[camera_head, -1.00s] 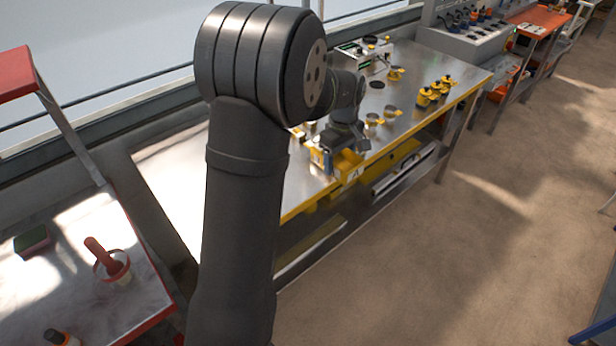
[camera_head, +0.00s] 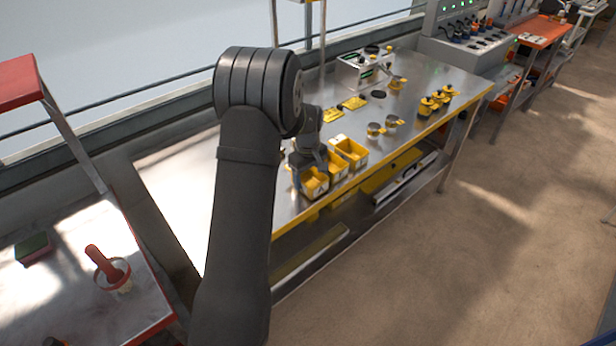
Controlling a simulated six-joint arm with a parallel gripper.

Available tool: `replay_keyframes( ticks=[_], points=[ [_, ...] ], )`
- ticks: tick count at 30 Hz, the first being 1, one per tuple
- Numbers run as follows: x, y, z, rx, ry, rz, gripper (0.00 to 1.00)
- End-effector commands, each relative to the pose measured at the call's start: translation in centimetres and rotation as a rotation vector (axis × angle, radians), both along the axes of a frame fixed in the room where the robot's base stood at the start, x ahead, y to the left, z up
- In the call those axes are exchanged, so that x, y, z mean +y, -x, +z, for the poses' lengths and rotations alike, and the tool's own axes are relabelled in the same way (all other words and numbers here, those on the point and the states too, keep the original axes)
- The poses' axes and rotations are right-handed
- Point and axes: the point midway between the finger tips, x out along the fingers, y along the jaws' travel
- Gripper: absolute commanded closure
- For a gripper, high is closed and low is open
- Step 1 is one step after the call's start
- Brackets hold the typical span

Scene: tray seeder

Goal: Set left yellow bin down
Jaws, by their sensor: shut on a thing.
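The left yellow bin (camera_head: 316,187) is at the front edge of the steel bench (camera_head: 232,258), left of the other two yellow bins. It looks upright, with its open top up. My gripper (camera_head: 306,172) comes down over its back left side and is shut on it. The fingertips are small and partly hidden by my wrist. I cannot tell whether the bin's base touches the bench. The middle yellow bin (camera_head: 339,168) stands close to its right, and the right yellow bin (camera_head: 352,151) stands beyond that.
Round cups (camera_head: 376,131) stand right of the bins, with yellow-topped jars (camera_head: 427,107) further right. Two yellow plates (camera_head: 354,103) lie behind, near a white machine (camera_head: 362,70). The bench left of my arm is bare. A red-edged table holds a red-handled pot (camera_head: 112,274).

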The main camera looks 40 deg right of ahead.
Motion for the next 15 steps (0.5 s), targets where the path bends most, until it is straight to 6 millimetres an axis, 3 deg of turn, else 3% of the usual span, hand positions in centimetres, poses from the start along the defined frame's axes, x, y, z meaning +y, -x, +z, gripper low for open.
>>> replay_keyframes(
  ticks=[12, 13, 15],
  points=[
    [-0.06, 0.00, -0.63, -0.001, 0.001, 0.000, 0.61],
    [-0.05, 0.00, -0.64, -0.001, 0.001, 0.000, 0.31],
    [-0.05, 0.00, -0.61, -0.001, 0.002, 0.000, 0.17]
  ],
)
